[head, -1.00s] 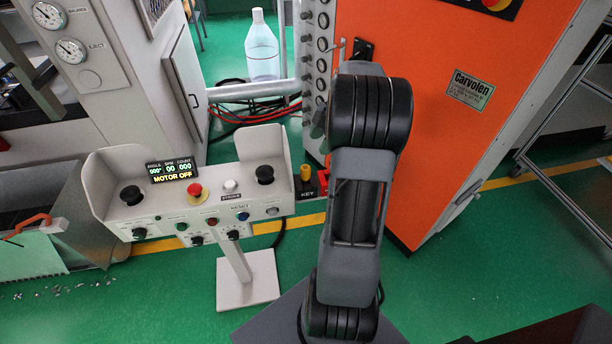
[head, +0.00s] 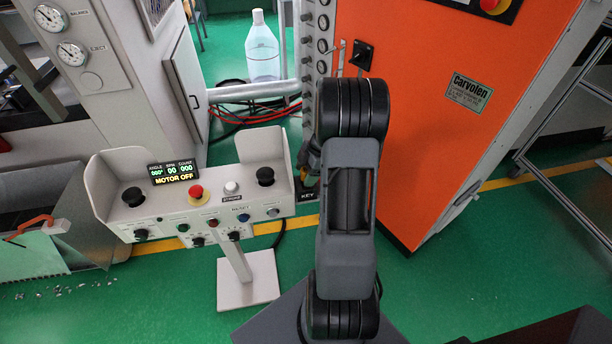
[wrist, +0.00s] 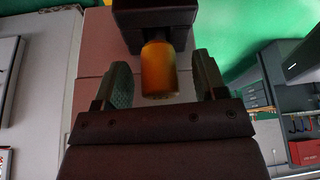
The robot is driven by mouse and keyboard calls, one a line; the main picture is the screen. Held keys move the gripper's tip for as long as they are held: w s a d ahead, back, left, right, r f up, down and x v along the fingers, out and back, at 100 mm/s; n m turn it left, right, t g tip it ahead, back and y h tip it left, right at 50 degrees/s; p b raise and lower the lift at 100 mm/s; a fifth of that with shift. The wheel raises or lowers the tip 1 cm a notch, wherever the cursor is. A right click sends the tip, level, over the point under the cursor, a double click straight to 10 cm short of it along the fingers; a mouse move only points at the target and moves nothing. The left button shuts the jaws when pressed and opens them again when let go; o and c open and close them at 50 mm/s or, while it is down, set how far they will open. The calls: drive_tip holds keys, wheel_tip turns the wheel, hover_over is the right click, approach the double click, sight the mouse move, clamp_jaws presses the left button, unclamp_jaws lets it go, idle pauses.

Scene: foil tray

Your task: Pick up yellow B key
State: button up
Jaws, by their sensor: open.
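The yellow key (wrist: 158,72) shows in the wrist view as a rounded yellow-orange grip sticking out of a dark holder (wrist: 156,18). My gripper (wrist: 162,84) is open, with one finger to the left of the key and one to the right. Gaps show on both sides, so the fingers are apart from it. No letter can be read on the key. In the head view my arm hides most of the key, and the black KEY label plate (head: 307,195) shows just left of the arm.
A grey control console (head: 225,195) with buttons, a red knob (head: 196,191) and a MOTOR OFF display (head: 175,172) stands left of my arm. An orange machine cabinet (head: 420,130) stands to the right. Green floor is clear in front.

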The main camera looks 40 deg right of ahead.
drive_tip(key=shift+a+f, duration=0.1)
drive_tip(key=shift+f, duration=0.2)
drive_tip(key=c, duration=1)
